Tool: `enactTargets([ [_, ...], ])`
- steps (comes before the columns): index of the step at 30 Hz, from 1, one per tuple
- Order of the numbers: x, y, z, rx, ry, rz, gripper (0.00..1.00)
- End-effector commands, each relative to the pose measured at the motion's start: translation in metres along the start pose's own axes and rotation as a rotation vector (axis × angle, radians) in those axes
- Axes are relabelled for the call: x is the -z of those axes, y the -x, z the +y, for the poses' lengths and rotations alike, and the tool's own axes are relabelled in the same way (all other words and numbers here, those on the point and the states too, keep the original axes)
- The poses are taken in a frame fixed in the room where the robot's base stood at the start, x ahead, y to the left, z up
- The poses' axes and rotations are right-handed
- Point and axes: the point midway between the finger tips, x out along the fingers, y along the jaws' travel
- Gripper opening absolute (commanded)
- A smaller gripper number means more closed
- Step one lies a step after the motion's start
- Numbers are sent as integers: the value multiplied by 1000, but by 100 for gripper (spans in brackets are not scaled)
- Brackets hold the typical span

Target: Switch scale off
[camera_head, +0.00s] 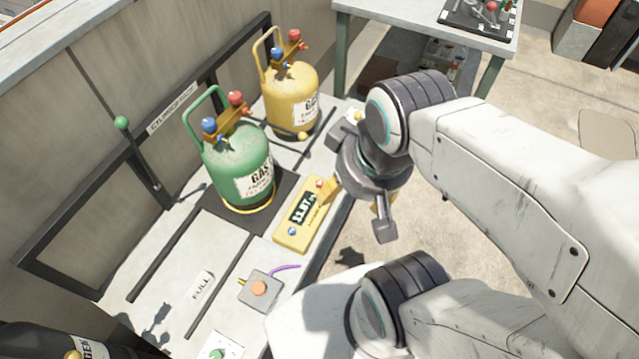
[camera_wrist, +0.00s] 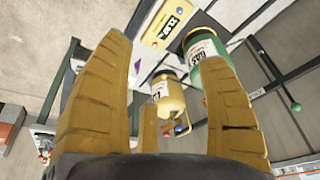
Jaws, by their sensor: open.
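The scale's yellow control box (camera_head: 303,230) lies on the grey bench in front of the green gas cylinder (camera_head: 240,160). Its dark display shows lit digits that I cannot read surely. A red button (camera_head: 320,183) is at its far end and a blue button (camera_head: 291,231) at its near end. The green cylinder stands on a dark flat plate (camera_head: 222,216). My gripper (camera_head: 358,205) is open and empty, right of the box. In the wrist view the yellow box (camera_wrist: 158,38) shows at the top, beyond the spread fingers (camera_wrist: 165,52), with a gap.
A yellow gas cylinder (camera_head: 292,98) stands behind the green one. A grey box with an orange button (camera_head: 259,288) and purple cable is nearer. A green-knobbed lever (camera_head: 122,123) rises at left. A side table (camera_head: 420,22) stands at the back.

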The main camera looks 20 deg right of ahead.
Motion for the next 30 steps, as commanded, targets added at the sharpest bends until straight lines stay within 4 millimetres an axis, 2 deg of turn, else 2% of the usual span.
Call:
enactTargets([
  [2, 0, 0, 0, 0, 0, 0, 61],
  [22, 0, 0, 0, 0, 0, 0, 1],
  [30, 0, 0, 0, 0, 0, 0, 0],
])
